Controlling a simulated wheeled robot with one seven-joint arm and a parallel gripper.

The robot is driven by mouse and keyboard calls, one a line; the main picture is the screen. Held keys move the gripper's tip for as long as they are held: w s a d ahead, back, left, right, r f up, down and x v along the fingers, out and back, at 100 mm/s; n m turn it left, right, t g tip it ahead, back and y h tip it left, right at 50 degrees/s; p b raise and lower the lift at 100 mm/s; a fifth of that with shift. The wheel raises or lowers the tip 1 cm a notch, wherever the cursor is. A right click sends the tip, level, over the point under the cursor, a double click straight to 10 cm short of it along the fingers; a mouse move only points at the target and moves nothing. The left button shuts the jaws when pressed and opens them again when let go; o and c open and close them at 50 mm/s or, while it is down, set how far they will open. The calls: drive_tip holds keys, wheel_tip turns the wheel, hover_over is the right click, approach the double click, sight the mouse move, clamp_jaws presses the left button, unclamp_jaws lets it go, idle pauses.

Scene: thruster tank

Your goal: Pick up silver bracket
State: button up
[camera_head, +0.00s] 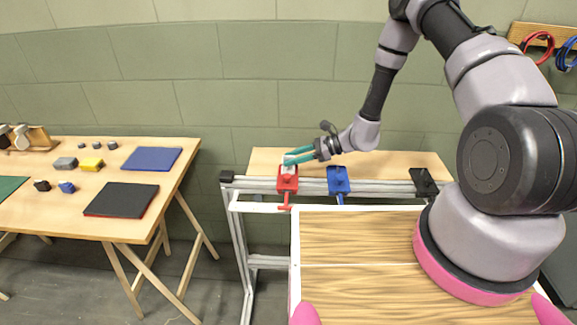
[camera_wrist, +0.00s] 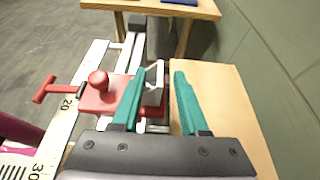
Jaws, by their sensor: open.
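The silver bracket (camera_head: 289,170) is a small pale piece at the red vise (camera_head: 288,184) on the rail of the bench. In the wrist view the bracket (camera_wrist: 154,82) stands upright beside the body of the red vise (camera_wrist: 100,97). My gripper (camera_head: 287,158) has teal fingers and is at the bracket, above the vise. In the wrist view my gripper (camera_wrist: 163,74) is open, with the bracket between the fingers, nearer the left one. A clear gap shows on the right finger's side. The lower part of the bracket is partly hidden by the left finger.
A blue vise (camera_head: 339,181) and a black vise (camera_head: 424,183) sit further right on the same rail. The wooden bench top (camera_wrist: 228,95) is bare beside the right finger. A separate table (camera_head: 120,215) at left holds mats and several small blocks.

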clamp_jaws()
drive_tip(key=shift+r, duration=0.1)
